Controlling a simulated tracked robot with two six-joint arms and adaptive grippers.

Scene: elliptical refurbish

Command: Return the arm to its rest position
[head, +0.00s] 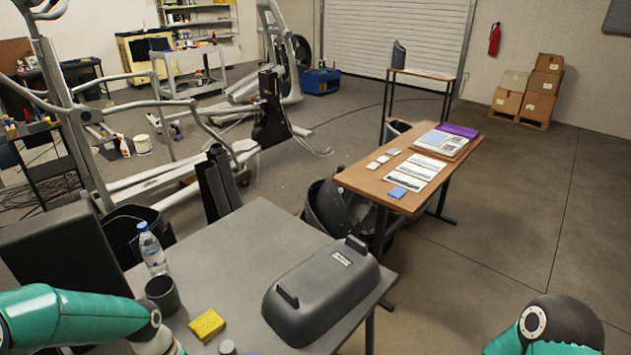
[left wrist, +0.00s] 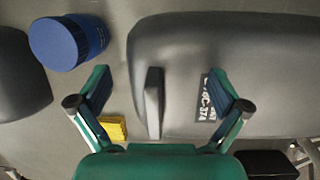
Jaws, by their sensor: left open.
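My left arm (head: 75,320) comes in at the lower left of the head view, over the near left part of the grey table; its fingers are out of that picture. In the left wrist view my left gripper (left wrist: 160,82) is open, its two fingers wide apart. A raised handle of the dark grey cover (head: 325,295) shows between the fingers; I cannot tell how far below them it is. The cover also shows in the left wrist view (left wrist: 190,55). My right arm (head: 550,328) shows at the lower right of the head view, its gripper out of view.
On the grey table (head: 240,235) stand a water bottle (head: 152,250), a dark cup (head: 162,295) and a yellow sponge (head: 207,325). A blue cylinder (left wrist: 68,42) shows in the left wrist view. A wooden desk (head: 370,182) with papers stands behind. The floor at right is clear.

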